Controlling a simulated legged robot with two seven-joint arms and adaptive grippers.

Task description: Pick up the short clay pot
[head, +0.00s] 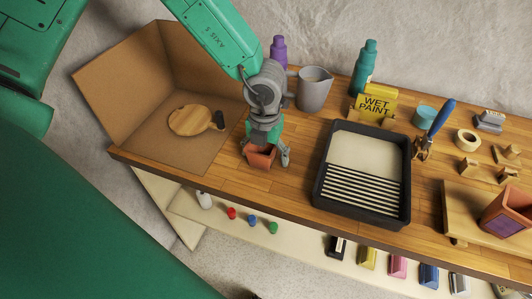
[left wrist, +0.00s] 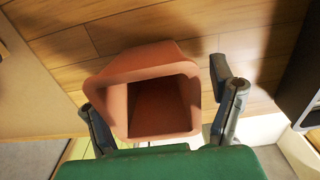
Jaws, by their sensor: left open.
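The short clay pot (head: 259,160) is a square, reddish terracotta pot standing on the wooden bench near its front edge. In the left wrist view its open mouth (left wrist: 122,100) faces the camera, and it looks empty. My left gripper (head: 265,151) is right over the pot. Its fingers are spread, one on each side of the pot in the left wrist view (left wrist: 160,95). A small gap shows at the right finger; I cannot tell whether the left finger touches. My right gripper is not in view.
A black paint tray (head: 318,180) stands to the right, and a grey pitcher (head: 314,88) behind. A cardboard booth (head: 185,150) with a round wooden board (head: 190,120) is left. Another clay pot (head: 508,212) sits far right on a wooden stand. Bottles (head: 364,70) line the back.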

